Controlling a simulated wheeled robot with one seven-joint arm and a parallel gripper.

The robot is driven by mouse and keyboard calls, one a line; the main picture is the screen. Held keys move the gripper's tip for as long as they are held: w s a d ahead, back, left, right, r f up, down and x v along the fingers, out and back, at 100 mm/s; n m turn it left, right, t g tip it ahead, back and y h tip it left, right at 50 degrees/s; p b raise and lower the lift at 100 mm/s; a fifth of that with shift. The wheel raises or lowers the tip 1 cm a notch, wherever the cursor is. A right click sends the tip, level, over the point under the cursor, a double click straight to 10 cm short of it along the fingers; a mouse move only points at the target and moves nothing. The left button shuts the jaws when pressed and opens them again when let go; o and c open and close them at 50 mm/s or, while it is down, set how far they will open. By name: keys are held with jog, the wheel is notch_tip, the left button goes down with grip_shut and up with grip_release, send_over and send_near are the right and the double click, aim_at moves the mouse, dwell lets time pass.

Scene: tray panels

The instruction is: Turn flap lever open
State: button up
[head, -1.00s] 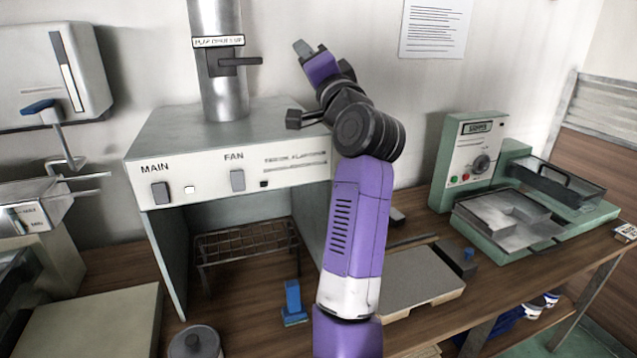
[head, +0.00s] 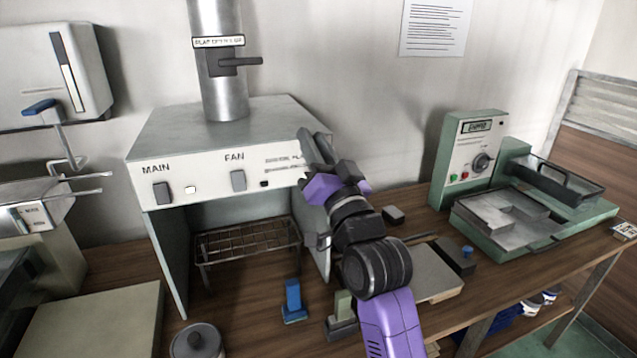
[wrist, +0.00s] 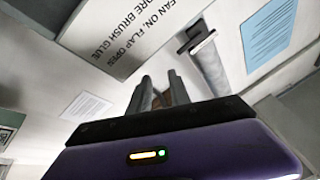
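The flap lever (head: 240,62) is a dark bar on the metal duct (head: 225,98), lying about level and pointing right. A small label (head: 219,41) above it reads roughly "FLAP OPEN = UP". In the wrist view the lever (wrist: 194,38) shows beyond my fingers, with the duct (wrist: 211,66) beside it. My gripper (head: 316,143) is at the hood's front right corner, lower than the lever and to its right, apart from it. In the wrist view my gripper (wrist: 158,88) has its two fingers parted with nothing held between them.
The hood (head: 215,115) has MAIN (head: 162,193) and FAN (head: 238,181) switches on its front panel, close to my gripper. A green machine (head: 465,160) stands at right.

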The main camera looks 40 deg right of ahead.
jog(key=s+a+f+n+y, duration=0.1)
jog(key=s+a+f+n, duration=0.1)
jog(key=s+f, duration=0.2)
jog(key=shift+s+a+f+n, duration=0.4)
jog(key=shift+f, duration=0.4)
